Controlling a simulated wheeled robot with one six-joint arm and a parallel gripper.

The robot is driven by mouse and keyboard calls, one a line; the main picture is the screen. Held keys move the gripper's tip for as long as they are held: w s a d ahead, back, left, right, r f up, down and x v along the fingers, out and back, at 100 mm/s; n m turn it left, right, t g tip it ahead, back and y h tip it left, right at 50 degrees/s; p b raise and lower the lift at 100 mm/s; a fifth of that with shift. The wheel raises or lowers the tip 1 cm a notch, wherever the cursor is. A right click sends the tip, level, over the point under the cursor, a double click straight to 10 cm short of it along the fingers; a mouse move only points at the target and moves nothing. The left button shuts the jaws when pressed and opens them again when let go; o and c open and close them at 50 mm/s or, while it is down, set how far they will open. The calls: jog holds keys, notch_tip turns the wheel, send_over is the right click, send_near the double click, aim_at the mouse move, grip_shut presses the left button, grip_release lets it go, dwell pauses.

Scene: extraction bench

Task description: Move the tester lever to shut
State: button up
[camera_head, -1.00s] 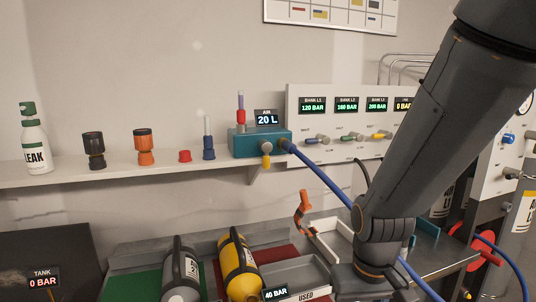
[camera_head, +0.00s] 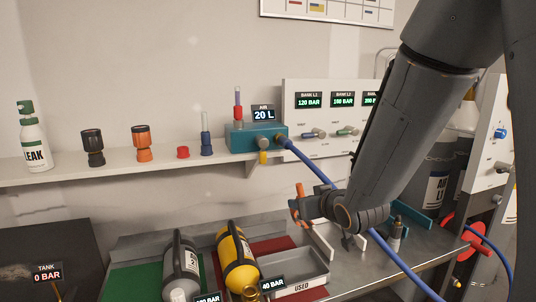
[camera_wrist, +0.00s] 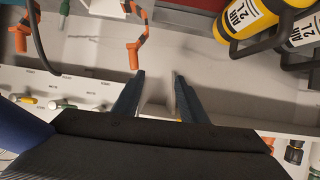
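The teal tester box (camera_head: 240,139) sits on the wall shelf, with a display reading 20 L above it. Its small yellow lever (camera_head: 263,157) hangs down from the front, below a round grey knob. A blue hose (camera_head: 312,169) leaves its right side. My gripper (camera_head: 296,210) is below and to the right of the box, over the bench and apart from the lever. In the wrist view my gripper (camera_wrist: 158,95) has its two blue fingers apart with nothing between them. I cannot make out the yellow lever in the wrist view.
An orange hook (camera_wrist: 134,52) is close to the fingers. A yellow cylinder (camera_head: 236,262) and a grey cylinder (camera_head: 180,268) lie on the bench beside the USED tray (camera_head: 312,283). Several fittings and a LEAK bottle (camera_head: 34,145) stand on the shelf. A gauge panel (camera_head: 300,125) is right of the box.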

aim_at(265, 155)
jog(key=w+a+r+n+t+y, duration=0.2)
jog(key=a+r+t+y, duration=0.3)
jog(key=r, duration=0.5)
jog(key=shift+g, duration=0.7)
jog(key=p+x, duration=0.1)
jog(key=x, duration=0.1)
jog(key=p+x, duration=0.1)
jog(key=x, duration=0.2)
jog(key=a+p+x, duration=0.1)
jog(key=x, duration=0.2)
jog(key=shift+s+r, duration=0.1)
jog(key=shift+s, duration=0.1)
jog(key=shift+c, duration=0.5)
grip_shut()
